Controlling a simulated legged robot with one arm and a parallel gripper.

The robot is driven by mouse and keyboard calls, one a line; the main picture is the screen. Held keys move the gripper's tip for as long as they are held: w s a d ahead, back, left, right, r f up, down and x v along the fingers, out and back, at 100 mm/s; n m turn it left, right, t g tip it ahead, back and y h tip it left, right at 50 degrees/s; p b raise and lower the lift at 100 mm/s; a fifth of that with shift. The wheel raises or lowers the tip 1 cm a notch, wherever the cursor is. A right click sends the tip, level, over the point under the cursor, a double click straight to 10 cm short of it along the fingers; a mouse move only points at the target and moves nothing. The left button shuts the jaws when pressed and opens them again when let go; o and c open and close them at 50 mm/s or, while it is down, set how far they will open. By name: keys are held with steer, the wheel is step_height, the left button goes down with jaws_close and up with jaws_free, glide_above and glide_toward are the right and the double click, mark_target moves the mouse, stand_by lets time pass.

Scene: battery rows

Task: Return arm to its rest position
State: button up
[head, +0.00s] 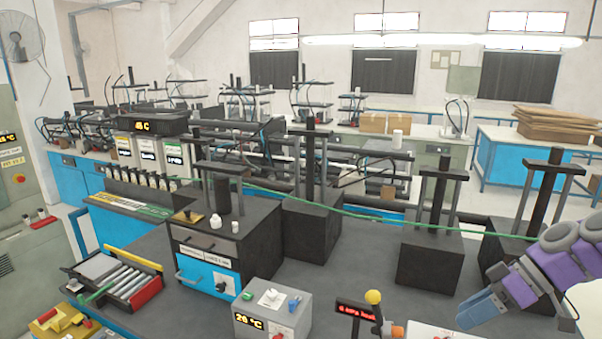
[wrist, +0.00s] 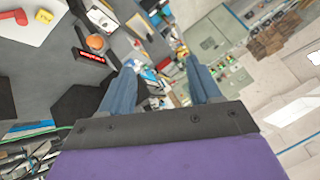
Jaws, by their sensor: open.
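My gripper (head: 500,303) is at the lower right in the head view, in front of a black press block at the bench's right. Its purple arm comes in from the right edge. In the wrist view my gripper (wrist: 163,80) shows two blue fingers spread apart with nothing held between them. The fingers point out over the bench and the room beyond, and I see no contact with any object.
The dark bench (head: 370,262) carries black press blocks (head: 431,255), a blue-fronted unit (head: 215,262), a grey box reading 20 °C (head: 275,312), a red display (head: 356,311) and a roller tray (head: 112,279). A green cable (head: 370,216) crosses behind. Cardboard (head: 556,123) lies on a far table.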

steer(key=s+a+f+m+g+h+b, duration=0.15)
steer(key=s+a, duration=0.35)
steer(key=a, duration=0.5)
steer(key=s+a+f+m+g+h+b, duration=0.1)
steer(key=s+a+f+h+b, duration=0.15)
steer(key=s+a, duration=0.45)
steer(key=s+a+f+m+h+b, duration=0.1)
steer(key=s+f+m+h, duration=0.3)
steer(key=s+f, duration=0.9)
steer(key=shift+s+f+m+g+h+b, duration=0.4)
steer(key=shift+s+m+b, duration=0.25)
steer(key=shift+m, duration=0.6)
